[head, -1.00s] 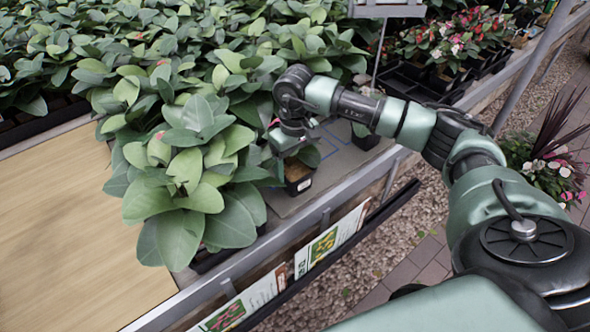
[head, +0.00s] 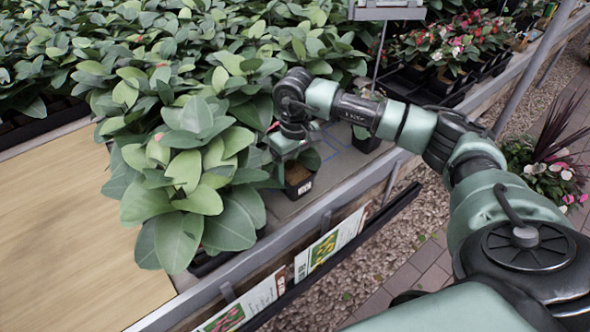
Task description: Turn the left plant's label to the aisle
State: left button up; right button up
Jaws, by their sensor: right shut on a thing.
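A small plant in a black pot (head: 298,185) stands on the grey bench top, close to its aisle-side edge. A small white label (head: 304,187) shows on the pot's lower front right, on the side toward the aisle. My right gripper (head: 283,148) is at the back left of this plant, shut on it; the large leaves and my wrist partly hide the grip. A second small black pot (head: 367,143) stands further right on the bench, partly behind my right forearm, and I see no label on it. My left gripper is not in view.
A large leafy plant (head: 190,180) stands directly left of the small pot, its leaves against my gripper. Many leafy plants fill the back. A metal rail (head: 310,215) with sign cards (head: 330,240) edges the bench. The gravel and paved aisle lies right. Bare board (head: 60,230) is at left.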

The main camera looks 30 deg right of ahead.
jog(key=o, duration=1.7)
jog(key=shift+r, duration=0.15)
notch_tip(320, 180, up, 8)
jog(key=p, duration=0.4)
jog(key=shift+f, duration=0.2)
